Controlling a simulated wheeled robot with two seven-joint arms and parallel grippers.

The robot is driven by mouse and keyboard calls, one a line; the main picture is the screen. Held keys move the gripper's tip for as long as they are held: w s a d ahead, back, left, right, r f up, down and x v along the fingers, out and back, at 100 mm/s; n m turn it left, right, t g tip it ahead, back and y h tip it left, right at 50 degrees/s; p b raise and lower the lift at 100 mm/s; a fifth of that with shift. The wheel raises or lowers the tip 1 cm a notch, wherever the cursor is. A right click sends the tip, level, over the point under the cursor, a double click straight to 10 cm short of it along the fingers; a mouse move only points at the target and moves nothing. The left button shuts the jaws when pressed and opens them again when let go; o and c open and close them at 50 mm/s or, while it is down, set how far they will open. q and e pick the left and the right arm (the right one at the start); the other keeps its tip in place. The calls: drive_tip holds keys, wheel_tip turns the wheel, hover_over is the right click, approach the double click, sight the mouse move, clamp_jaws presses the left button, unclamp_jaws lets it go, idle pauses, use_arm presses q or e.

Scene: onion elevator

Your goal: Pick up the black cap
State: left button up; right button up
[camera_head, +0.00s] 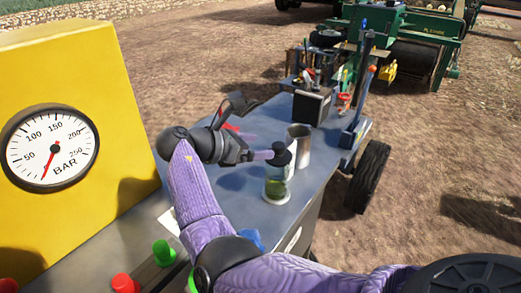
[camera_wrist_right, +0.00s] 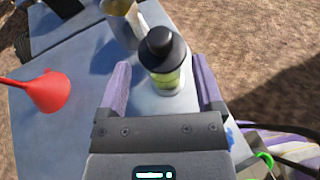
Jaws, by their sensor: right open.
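The black cap (camera_head: 281,155) sits on top of an upright bottle (camera_head: 277,187) with a green label, standing on the grey-blue cart top. In the right wrist view the black cap (camera_wrist_right: 160,44) lies ahead of my right gripper (camera_wrist_right: 161,68), roughly between the lines of its two purple fingers. The fingers are spread with nothing held. In the head view my right gripper (camera_head: 260,147) comes from the left, its fingertips close to the cap. Whether they touch it cannot be told. My left gripper is not in view.
A metal cup (camera_head: 300,145) stands just behind the bottle. A red funnel (camera_wrist_right: 46,92) lies on the cart top at left in the wrist view. A black tool box (camera_head: 311,106) stands at the back. A yellow gauge housing (camera_head: 95,75) rises at left.

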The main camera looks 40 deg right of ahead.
sight(276, 145)
drive_tip(key=b+x, duration=0.2)
drive_tip(key=x, duration=0.6)
drive_tip(key=shift+w+f+b, duration=0.1)
drive_tip(key=shift+b, duration=0.3)
drive_tip(key=shift+d, duration=0.3)
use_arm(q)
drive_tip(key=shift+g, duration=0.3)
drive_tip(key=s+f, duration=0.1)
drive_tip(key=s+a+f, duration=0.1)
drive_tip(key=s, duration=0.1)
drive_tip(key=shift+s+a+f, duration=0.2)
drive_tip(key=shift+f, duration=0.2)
use_arm(e)
clamp_jaws()
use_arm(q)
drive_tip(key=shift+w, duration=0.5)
